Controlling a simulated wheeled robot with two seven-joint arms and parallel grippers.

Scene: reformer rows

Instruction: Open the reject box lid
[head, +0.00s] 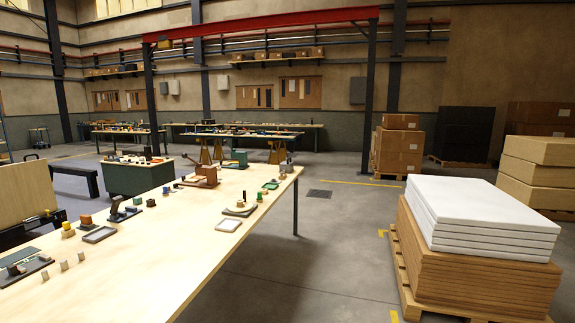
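No box in the head view can be surely told as the reject box. A small brown wooden box (204,173) stands on the far part of the long light wooden table (140,262). A small green box-like thing (235,160) stands just behind it. Both are too small to tell whether they have a lid or how it stands. Neither of my grippers is in view.
Small parts, a black tool (120,211) and shallow trays (229,225) lie along the table. A pallet stacked with brown and white sheets (480,230) stands at the right. The grey floor (335,235) between them is clear.

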